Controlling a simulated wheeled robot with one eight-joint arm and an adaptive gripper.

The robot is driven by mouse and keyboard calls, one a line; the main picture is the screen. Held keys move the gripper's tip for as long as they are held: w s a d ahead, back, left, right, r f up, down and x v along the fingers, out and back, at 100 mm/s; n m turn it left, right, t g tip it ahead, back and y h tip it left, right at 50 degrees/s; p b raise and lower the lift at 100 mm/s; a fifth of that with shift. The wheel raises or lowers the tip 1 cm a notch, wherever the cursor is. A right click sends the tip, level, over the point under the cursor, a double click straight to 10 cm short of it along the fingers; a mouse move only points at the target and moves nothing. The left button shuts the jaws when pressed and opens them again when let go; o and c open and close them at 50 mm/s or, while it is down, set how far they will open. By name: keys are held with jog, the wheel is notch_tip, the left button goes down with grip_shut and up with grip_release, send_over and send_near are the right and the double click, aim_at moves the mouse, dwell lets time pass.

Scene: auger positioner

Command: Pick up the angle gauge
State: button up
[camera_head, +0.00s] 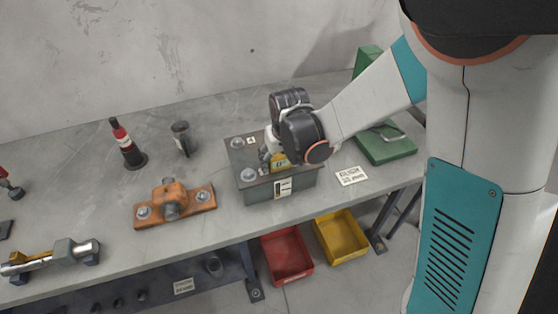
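My gripper (266,156) is over the grey box-shaped block (300,186) near the middle of the bench, low at its top face. A small yellow piece (280,161) shows right beside the fingers, partly hidden by my wrist. It may be the angle gauge, but too little of it shows to be sure. I cannot tell whether the fingers touch it or are closed on it. The block has large bolts on its left side and a white label on its front.
An orange bracket (188,206), a red-and-black bottle-like tool (126,147) and a dark cup (183,138) stand left of the block. A green case (386,148) lies to the right. Red (287,257) and yellow (342,238) bins sit below the bench edge.

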jog(key=c, duration=0.7)
jog(key=shift+r, duration=0.15)
